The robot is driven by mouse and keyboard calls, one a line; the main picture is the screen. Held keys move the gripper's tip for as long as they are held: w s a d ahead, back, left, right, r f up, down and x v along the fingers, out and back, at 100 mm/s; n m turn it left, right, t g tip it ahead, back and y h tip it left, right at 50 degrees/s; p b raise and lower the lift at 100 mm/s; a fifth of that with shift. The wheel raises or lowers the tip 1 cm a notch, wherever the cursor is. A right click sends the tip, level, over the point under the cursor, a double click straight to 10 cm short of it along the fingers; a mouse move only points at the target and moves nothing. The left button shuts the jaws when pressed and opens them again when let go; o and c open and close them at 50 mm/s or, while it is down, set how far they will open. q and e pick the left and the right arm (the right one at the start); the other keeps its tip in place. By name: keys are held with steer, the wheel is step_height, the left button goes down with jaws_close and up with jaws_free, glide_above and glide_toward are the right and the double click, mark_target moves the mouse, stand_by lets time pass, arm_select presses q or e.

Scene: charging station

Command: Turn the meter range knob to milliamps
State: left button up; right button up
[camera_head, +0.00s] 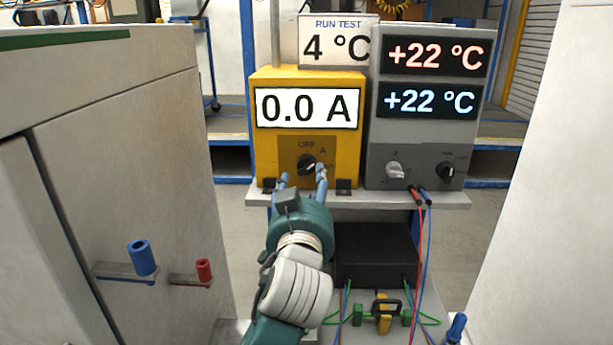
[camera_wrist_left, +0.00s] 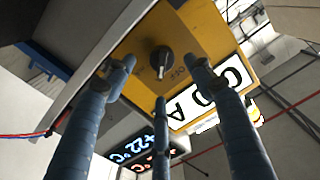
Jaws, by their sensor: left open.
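The yellow meter (camera_head: 262,140) stands on a shelf and its display reads 0.0 A. Its black range knob (camera_head: 306,163) sits on a darker panel with OFF above and A at upper right. The label farther right is partly hidden by a finger. In the left wrist view the knob (camera_wrist_left: 160,58) shows a pale pointer turned away from OFF, towards the A side. My left gripper (camera_head: 303,180) is open in front of the panel, its fingers spread around the knob with visible gaps. Whether a fingertip touches the panel cannot be told.
A grey temperature unit (camera_head: 380,145) with two knobs and red and blue leads stands right of the meter. A RUN TEST sign (camera_head: 336,42) is behind. A pale cabinet (camera_head: 130,180) with blue and red pegs is at left; a pale panel (camera_head: 560,170) bounds the right.

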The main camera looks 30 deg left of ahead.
mark_target(306, 172)
arm_select(q)
steer(key=x, duration=0.4)
steer(key=shift+s+a+r+p, duration=0.1)
steer(key=shift+p, duration=0.2)
steer(key=x, duration=0.2)
steer(key=shift+w+a, duration=0.2)
steer(key=shift+w, duration=0.25)
steer(key=shift+a, duration=0.1)
steer(key=c, duration=1.1)
steer(key=shift+f+p, duration=0.25)
steer(key=shift+p, duration=0.05)
arm_select(e)
steer(key=shift+w+a+r, duration=0.1)
steer(key=shift+w+r, duration=0.6)
steer(key=shift+r, duration=0.25)
